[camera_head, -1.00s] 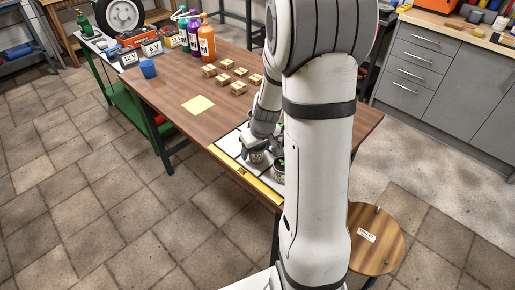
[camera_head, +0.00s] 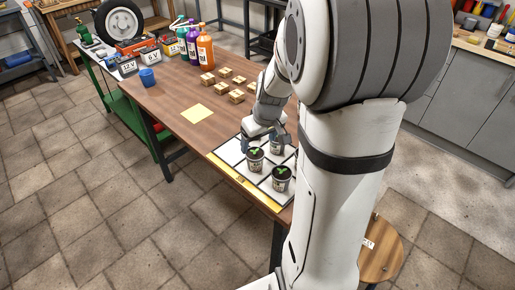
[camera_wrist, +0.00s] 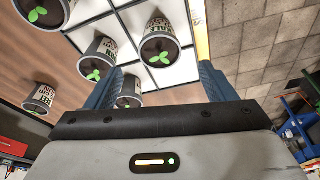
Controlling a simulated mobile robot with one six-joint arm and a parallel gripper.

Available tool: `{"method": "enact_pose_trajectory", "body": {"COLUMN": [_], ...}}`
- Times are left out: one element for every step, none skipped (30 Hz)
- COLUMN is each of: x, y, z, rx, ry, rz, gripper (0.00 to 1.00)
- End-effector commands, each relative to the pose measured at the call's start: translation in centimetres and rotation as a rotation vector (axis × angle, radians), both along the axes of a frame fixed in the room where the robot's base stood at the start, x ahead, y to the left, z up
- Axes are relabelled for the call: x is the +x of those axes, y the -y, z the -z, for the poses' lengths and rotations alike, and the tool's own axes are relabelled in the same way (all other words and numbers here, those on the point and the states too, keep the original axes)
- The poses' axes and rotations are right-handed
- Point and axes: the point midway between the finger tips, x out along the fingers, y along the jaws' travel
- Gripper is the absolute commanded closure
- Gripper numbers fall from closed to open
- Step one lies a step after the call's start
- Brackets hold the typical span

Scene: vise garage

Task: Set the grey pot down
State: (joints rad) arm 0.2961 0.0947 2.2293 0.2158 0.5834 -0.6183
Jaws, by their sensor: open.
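A grey pot (camera_head: 255,161) with dark soil and a green sprout stands upright on the white-celled tray (camera_head: 227,152). A similar pot (camera_head: 281,180) stands in front of it to the right, and another (camera_head: 277,146) is partly hidden by my arm. My gripper (camera_head: 261,138) is just behind the front-left pot, open and clear of it. In the wrist view several such pots show, one (camera_wrist: 160,44) on the tray beyond my fingers (camera_wrist: 160,82). Another pot (camera_wrist: 129,93) is partly covered by the left finger; I cannot tell its distance from it.
The tray has a yellow front edge (camera_head: 247,185). A round stool (camera_head: 382,250) stands at the right.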

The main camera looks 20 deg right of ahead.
Motion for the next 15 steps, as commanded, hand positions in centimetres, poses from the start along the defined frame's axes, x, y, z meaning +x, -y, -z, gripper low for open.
{"method": "enact_pose_trajectory", "body": {"x": [-0.1, -0.3, -0.4, -0.4, -0.5, -0.7, -0.9, -1.2, -1.8, -2.3, -3.0, -4.2, -5.1, -6.1, -7.5], "y": [0.1, 0.1, 0.1, 0.1, 0.1, -0.1, -0.3, -0.6, -1.2, -1.9, -2.6, -3.7, -4.5, -5.3, -6.3], "z": [-0.8, -1.2, -1.5, -1.7, -1.9, -2.2, -2.5, -2.8, -3.3, -3.6, -4.1, -4.7, -5.2, -5.6, -6.1], "rx": [-0.001, 0.0, 0.0, 0.0, 0.0, 0.0, 0.0, 0.001, 0.001, 0.003, 0.005, 0.005, 0.006, 0.007, 0.007], "ry": [0.004, 0.003, 0.002, 0.002, 0.001, 0.001, 0.0, 0.0, -0.001, -0.004, -0.006, -0.011, -0.013, -0.018, -0.021], "rz": [0.001, 0.0, 0.0, 0.0, 0.0, 0.0, 0.001, 0.003, 0.005, 0.008, 0.013, 0.019, 0.028, 0.036, 0.047], "gripper": [0.23, 0.23, 0.23, 0.23, 0.23, 0.23, 0.23, 0.23, 0.23, 0.23, 0.23, 0.23, 0.23, 0.23, 0.23]}}
